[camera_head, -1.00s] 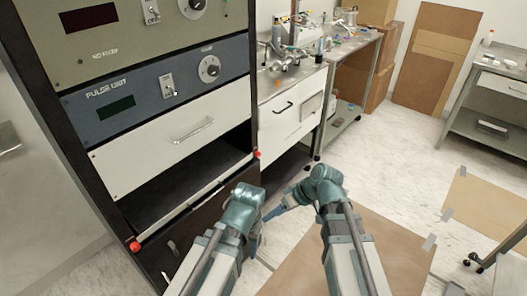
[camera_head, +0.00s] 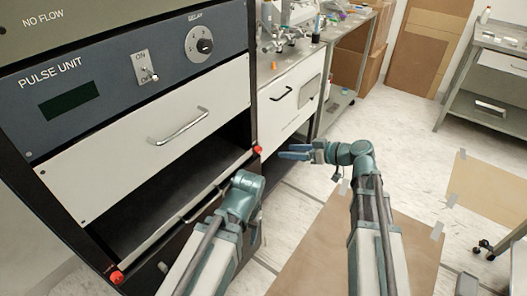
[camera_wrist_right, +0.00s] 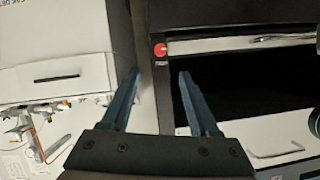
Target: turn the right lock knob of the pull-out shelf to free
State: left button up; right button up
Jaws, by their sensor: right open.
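The right lock knob (camera_head: 257,150) is a small red knob at the right end of the pull-out shelf's pale front edge (camera_head: 205,193), on the black rack post. In the right wrist view the same red knob (camera_wrist_right: 160,50) lies ahead of the fingertips, roughly centred between them. My right gripper (camera_head: 284,151) is open and empty, just right of the knob and apart from it in the head view; its two blue fingers (camera_wrist_right: 160,74) show spread in the wrist view. My left arm is in front of the shelf; its gripper is hidden.
The left red knob (camera_head: 117,277) is at the shelf's other end. A white drawer with a handle (camera_head: 178,126) is above the shelf, below the blue pulse unit (camera_head: 70,98). A workbench with a white drawer (camera_head: 290,100) stands right of the rack. Cardboard (camera_head: 330,245) covers the floor.

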aim_at(261, 150)
jog(key=b+x, duration=0.3)
jog(key=x, duration=0.6)
jog(key=shift+w+a+f, duration=0.2)
jog(key=shift+a+f, duration=0.05)
jog(key=shift+a, duration=0.05)
jog(key=shift+b+x, duration=0.35)
jog(key=shift+x, duration=0.45)
jog(key=shift+r, duration=0.1)
grip_shut()
